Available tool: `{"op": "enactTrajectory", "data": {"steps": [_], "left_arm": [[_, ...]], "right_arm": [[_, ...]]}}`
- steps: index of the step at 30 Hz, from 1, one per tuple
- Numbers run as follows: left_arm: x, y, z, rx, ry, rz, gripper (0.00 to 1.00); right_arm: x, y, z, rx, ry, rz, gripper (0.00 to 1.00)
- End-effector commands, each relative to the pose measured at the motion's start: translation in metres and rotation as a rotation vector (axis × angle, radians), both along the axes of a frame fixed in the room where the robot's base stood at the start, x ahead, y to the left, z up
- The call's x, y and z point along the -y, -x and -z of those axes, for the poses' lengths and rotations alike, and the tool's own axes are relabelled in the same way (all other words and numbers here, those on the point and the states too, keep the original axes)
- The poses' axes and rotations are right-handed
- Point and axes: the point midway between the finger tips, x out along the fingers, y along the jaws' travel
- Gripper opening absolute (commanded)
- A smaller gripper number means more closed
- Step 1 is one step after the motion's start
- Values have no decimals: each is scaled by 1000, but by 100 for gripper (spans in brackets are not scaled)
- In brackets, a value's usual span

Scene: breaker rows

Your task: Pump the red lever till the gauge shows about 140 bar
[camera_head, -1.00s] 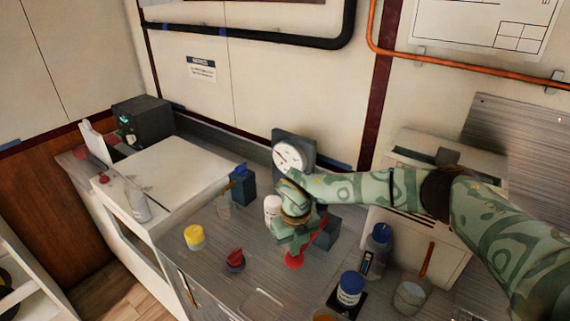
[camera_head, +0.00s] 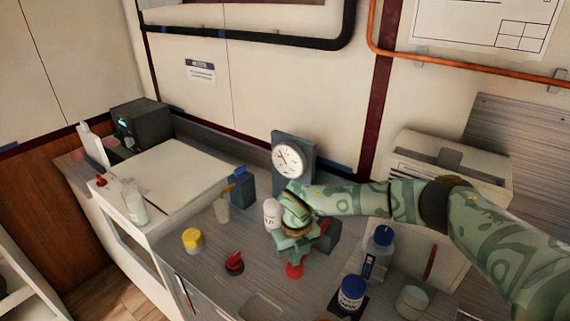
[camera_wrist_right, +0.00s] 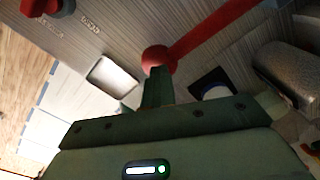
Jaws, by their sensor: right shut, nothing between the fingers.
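The pressure gauge (camera_head: 290,159) is a white round dial on a grey upright plate against the back of the counter. Its needle points to the upper left; the numbers are too small to read. The red lever ends in a red knob (camera_head: 294,271), low in front of the pump; my gripper hides much of its bar. My right gripper (camera_head: 293,255) is shut and empty, just above the knob. In the right wrist view the knob (camera_wrist_right: 157,60) is at my fingertips (camera_wrist_right: 157,88), with the red bar running to the upper right. I cannot tell whether they touch. My left gripper is out of view.
A white bottle (camera_head: 271,213) stands close left of my gripper. A yellow-lidded jar (camera_head: 192,240) and a red object (camera_head: 234,263) are further left. Blue-capped bottles (camera_head: 352,292) (camera_head: 381,237) and a cup (camera_head: 412,300) stand on the right.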

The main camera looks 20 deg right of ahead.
Motion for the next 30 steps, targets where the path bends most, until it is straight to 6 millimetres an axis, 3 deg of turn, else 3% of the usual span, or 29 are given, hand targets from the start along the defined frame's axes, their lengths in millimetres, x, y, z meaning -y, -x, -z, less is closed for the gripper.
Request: {"op": "enactTrajectory", "data": {"steps": [21,30], "left_arm": [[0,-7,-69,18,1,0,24],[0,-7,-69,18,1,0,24]], "right_arm": [[-1,0,-78,0,0,-1,0],[-1,0,-79,-1,-1,-1,0]]}}
